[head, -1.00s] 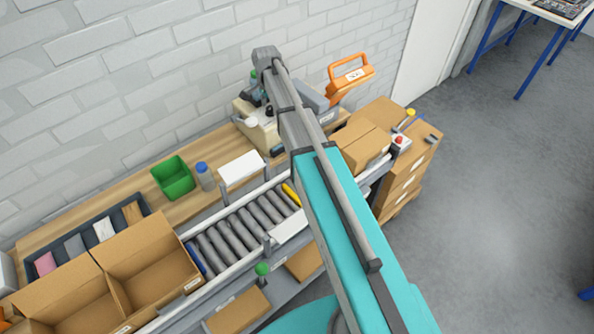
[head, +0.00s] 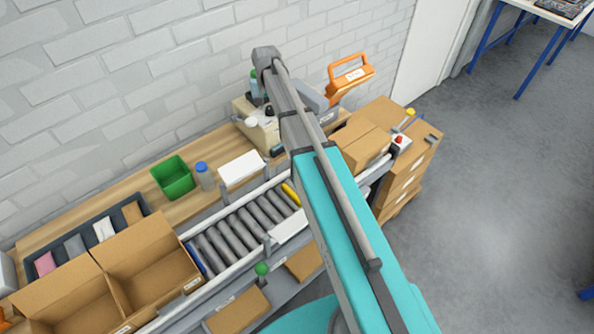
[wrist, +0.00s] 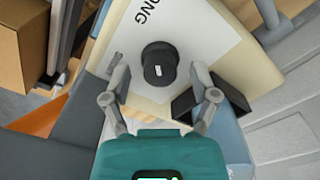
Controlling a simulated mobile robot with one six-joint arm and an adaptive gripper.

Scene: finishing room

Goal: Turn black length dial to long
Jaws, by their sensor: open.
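The black length dial (wrist: 159,66) is a round knob with a short white mark on its top. It sits on a pale panel (wrist: 195,35) of a beige machine, which also shows in the head view (head: 243,108). Printed letters "ONG" stand above the dial in the wrist view, cut off by the frame edge. My gripper (wrist: 160,72) is open, with one finger on each side of the dial and visible gaps between. In the head view my arm and wrist hide most of the machine and gripper.
A dark block (wrist: 183,105) lies near the right finger. In the head view, an orange-handled device (head: 348,80) stands right of the machine. A green bin (head: 173,178), a blue-capped bottle (head: 205,177) and a roller conveyor (head: 240,228) are to the left and front.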

